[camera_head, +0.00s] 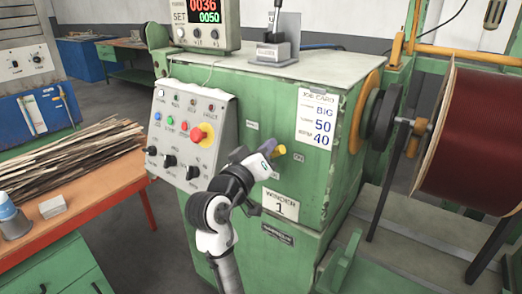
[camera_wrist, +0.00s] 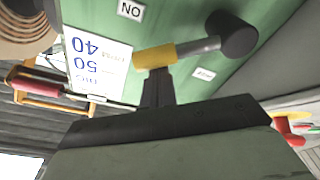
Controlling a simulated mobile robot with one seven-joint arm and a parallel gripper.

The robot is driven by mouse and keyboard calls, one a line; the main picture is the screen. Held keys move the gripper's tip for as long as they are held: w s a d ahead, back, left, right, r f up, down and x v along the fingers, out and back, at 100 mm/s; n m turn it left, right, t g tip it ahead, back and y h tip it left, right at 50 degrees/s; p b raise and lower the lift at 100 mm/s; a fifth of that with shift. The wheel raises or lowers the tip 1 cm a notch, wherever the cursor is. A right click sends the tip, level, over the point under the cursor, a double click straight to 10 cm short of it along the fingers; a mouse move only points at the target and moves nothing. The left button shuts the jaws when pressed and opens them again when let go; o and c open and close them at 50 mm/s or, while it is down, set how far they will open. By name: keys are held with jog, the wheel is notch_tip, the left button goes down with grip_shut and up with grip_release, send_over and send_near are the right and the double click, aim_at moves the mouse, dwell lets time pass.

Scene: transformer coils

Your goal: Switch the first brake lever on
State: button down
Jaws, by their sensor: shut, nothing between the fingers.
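The brake lever has a yellow grip (camera_wrist: 155,57), a metal rod (camera_wrist: 197,46) and a dark round hub (camera_wrist: 238,36) in the wrist view. Its yellow end (camera_head: 279,150) also shows in the head view on the green winder cabinet's front. The yellow end points toward the ON label (camera_head: 299,158), which appears upside down in the wrist view (camera_wrist: 131,9). Another small label (camera_wrist: 204,74) lies beside the rod, too small to read. My gripper (camera_wrist: 156,80) is shut and empty, its tips at the yellow grip; I cannot tell if they touch. In the head view my gripper (camera_head: 267,147) partly hides the rod.
A control panel (camera_head: 215,118) with buttons and knobs is left of the lever. A job card (camera_head: 317,117) is at the upper right and a WINDER 1 plate (camera_head: 280,203) below. A large dark red coil (camera_head: 475,140) stands right; a wood-piled bench (camera_head: 135,180) stands left.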

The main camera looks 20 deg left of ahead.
jog(key=shift+s+d+f, duration=0.15)
jog(key=shift+d+f, duration=0.15)
jog(key=shift+f, duration=0.05)
jog(key=shift+d+b, duration=0.1)
jog(key=shift+b, duration=0.2)
jog(key=shift+s+f, duration=0.1)
jog(key=shift+s, duration=0.1)
dwell(0.3)
